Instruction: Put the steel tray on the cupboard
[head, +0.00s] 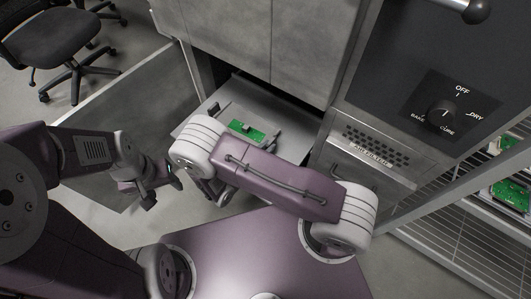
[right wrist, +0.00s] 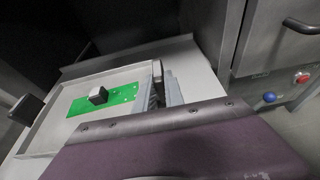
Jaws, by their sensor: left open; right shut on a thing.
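The steel tray (right wrist: 52,128), shallow and light grey with a green circuit board (right wrist: 102,100) in it, is at the cupboard's opening. In the head view the green board (head: 246,131) shows just beyond my right wrist, and my arm hides much of the tray. My right gripper (right wrist: 160,92) is shut on the tray's rim at its right side. The tray looks level, over or on the pale shelf of the cupboard (head: 292,118); I cannot tell whether it touches. My left gripper (head: 150,184) is open and empty, left of the tray and apart from it.
The cupboard's door (head: 110,125) stands open on the left. An oven-like machine (head: 420,90) with a dial is close on the right. A wire rack (head: 465,215) with green boards stands further right. An office chair (head: 60,45) is at the upper left.

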